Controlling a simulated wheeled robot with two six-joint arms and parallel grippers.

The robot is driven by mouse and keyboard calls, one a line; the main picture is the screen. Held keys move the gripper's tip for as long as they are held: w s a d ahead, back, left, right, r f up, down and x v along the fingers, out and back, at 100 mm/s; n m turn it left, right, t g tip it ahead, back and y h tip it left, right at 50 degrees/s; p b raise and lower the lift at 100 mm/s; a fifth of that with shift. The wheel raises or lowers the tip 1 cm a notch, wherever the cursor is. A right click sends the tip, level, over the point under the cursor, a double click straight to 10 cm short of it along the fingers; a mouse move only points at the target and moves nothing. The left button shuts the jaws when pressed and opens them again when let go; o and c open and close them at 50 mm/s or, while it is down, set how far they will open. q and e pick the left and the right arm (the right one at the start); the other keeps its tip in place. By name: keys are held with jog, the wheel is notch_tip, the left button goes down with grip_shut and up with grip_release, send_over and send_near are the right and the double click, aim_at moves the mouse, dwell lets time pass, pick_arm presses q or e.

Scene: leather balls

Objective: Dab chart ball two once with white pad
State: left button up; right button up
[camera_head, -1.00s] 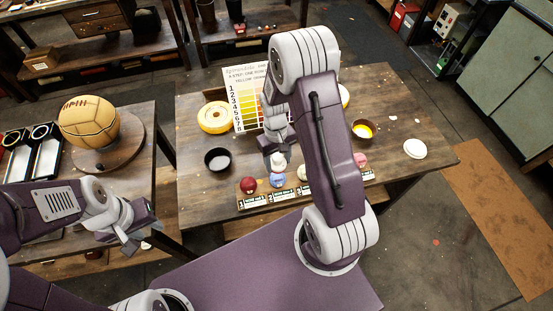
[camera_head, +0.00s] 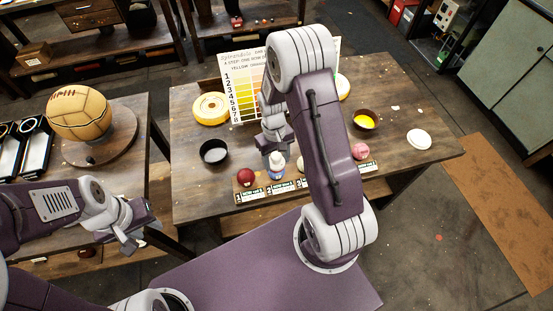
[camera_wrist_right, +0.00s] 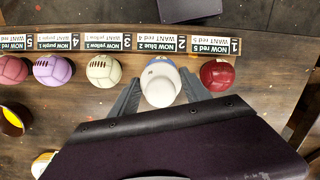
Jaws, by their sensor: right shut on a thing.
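My right gripper (camera_wrist_right: 162,96) is shut on a white pad (camera_wrist_right: 160,84) with a rounded top. In the head view the pad (camera_head: 277,158) is just above the blue ball two (camera_head: 276,174). In the wrist view it covers most of this ball, with only blue edges showing; I cannot tell if they touch. Ball two is in the labelled row, behind a card reading "NOW blue 2" (camera_wrist_right: 155,43). The colour chart (camera_head: 243,85) stands behind the row, partly hidden by my right arm. My left gripper (camera_head: 137,232) is open and empty, left of the table.
A red ball (camera_wrist_right: 217,75) is close beside the right fingers; a cream ball (camera_wrist_right: 103,71) and a purple ball (camera_wrist_right: 52,71) are on the other side. A dark bowl (camera_head: 214,152), a yellow bowl (camera_head: 364,121) and a white dish (camera_head: 419,139) stand on the table. A large leather ball (camera_head: 78,113) is at left.

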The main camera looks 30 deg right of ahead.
aim_at(277, 157)
jog(key=shift+f, duration=0.3)
dwell(0.8)
notch_tip(277, 157, up, 5)
jog(key=p, duration=0.4)
jog(key=shift+r+p, duration=0.15)
jog(key=shift+p, duration=0.15)
